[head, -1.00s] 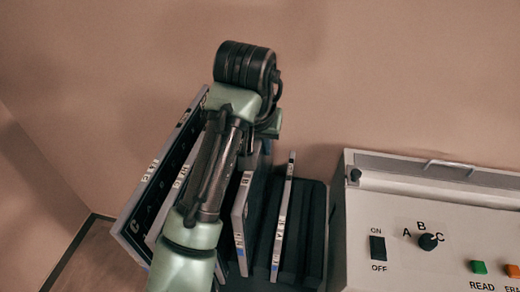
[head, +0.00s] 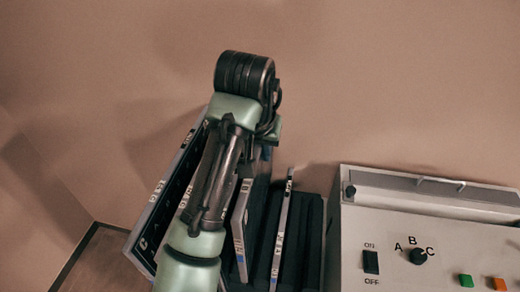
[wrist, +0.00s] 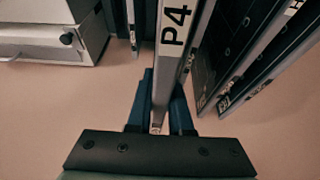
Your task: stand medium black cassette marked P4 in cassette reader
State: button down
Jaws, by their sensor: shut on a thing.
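The medium black cassette marked P4 (wrist: 180,40) stands edge-on in the wrist view, its pale labelled spine towards the camera. My gripper (wrist: 160,118) is shut on it, with blue fingers on either side of its far end. In the head view my arm hides the gripper; a pale-edged cassette just right of the arm, standing among the others in the dark rack, seems to be P4 (head: 240,225). The cassette reader (head: 425,235) is the light box at the right, with ON/OFF switch, A-B-C knob and coloured buttons. It also shows in the wrist view (wrist: 40,38).
The dark rack (head: 312,235) holds other upright cassettes: a large black one (head: 155,215) at left and a thin one (head: 282,230) right of P4. They stand close on both sides. Empty slots lie nearest the reader. A plain wall is behind.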

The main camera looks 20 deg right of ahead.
jog(key=shift+r+p, duration=2.2)
jog(key=shift+r, duration=0.2)
jog(key=shift+r, duration=0.1)
